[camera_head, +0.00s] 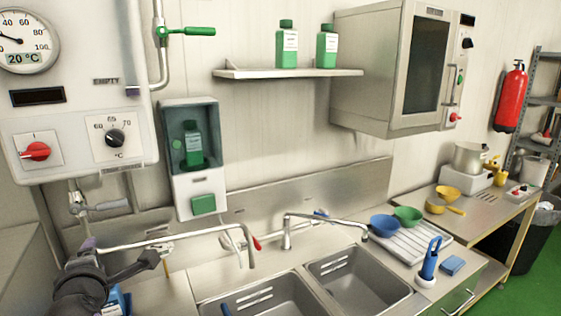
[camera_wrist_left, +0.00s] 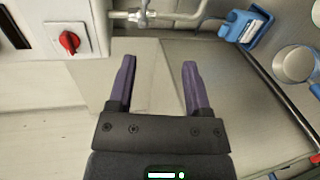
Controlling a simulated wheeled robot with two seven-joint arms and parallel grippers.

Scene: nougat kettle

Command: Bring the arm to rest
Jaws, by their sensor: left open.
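My left gripper (camera_head: 88,247) is at the lower left of the head view, in front of the wall unit and beside the sink. In the left wrist view, the left gripper (camera_wrist_left: 158,66) shows two purple fingers spread wide apart with nothing between them. Behind the fingers is a plain grey panel. My right gripper is in neither view.
A control unit with a red knob (camera_head: 37,151) hangs above my left gripper; its knob also shows in the left wrist view (camera_wrist_left: 69,42). A long tap (camera_head: 190,238) and sink basins (camera_head: 360,280) lie to the right. Blue items (camera_wrist_left: 246,25) are at upper right.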

